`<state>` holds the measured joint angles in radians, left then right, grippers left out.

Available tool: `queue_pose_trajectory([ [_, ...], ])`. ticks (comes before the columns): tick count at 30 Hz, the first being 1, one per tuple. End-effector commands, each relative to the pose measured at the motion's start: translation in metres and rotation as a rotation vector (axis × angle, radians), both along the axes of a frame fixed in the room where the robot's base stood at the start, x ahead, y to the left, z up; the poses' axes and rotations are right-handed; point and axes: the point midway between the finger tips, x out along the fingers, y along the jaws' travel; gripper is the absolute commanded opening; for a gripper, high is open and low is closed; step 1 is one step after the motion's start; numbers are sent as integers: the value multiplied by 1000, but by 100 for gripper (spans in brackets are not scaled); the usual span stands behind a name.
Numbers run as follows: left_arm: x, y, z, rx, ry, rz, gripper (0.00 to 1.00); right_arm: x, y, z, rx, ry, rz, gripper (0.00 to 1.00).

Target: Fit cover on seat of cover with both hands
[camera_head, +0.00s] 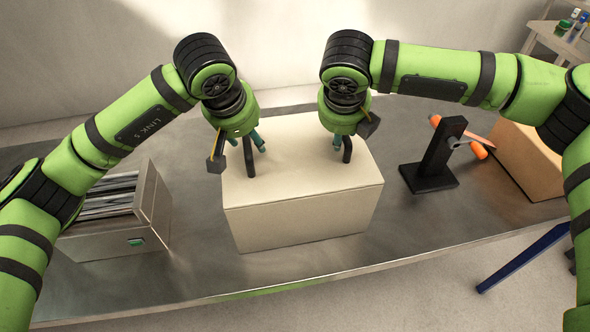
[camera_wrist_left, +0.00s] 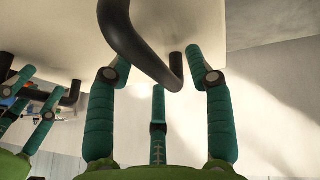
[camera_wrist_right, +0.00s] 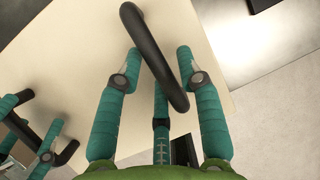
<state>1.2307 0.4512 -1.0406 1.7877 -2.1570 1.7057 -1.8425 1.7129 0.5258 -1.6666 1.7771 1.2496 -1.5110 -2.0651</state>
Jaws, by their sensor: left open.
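The cover is a cream box-like piece (camera_head: 300,218) on the metal table, with two black bar handles on top. Whether a seat is under it is hidden. My left gripper (camera_head: 251,143) is just above the left handle (camera_head: 249,160). In the left wrist view its teal fingers are spread open, with the handle (camera_wrist_left: 140,48) between and beyond the fingertips. My right gripper (camera_head: 340,139) is above the right handle (camera_head: 347,153). In the right wrist view its fingers (camera_wrist_right: 158,57) are also apart, with the handle (camera_wrist_right: 152,48) running between them. Contact with the handles cannot be told.
A metal bin of dark flat pieces (camera_head: 150,212) stands left of the cover. A black stand (camera_head: 433,165) with an orange-handled tool stands right, near a cardboard-coloured box (camera_head: 528,160). The table (camera_head: 300,268) is bare in front of the cover.

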Motion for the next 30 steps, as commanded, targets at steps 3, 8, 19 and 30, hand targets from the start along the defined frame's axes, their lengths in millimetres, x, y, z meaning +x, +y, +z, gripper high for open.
queue_pose_trajectory([
  [3, 2, -1, -5, 0, 0, 0, 53, 2, 0, -4, 1, -1, 1, 37],
  [8, 3, -1, -6, 1, -1, -1, 53, 3, 0, -5, 1, -1, 1, 37],
  [19, 2, -1, -5, 0, 0, 0, 0, 2, -1, -5, 0, -1, 0, 0],
  [30, 3, 0, 5, 0, -2, 1, 0, 3, -1, 6, 1, -3, 0, 0],
])
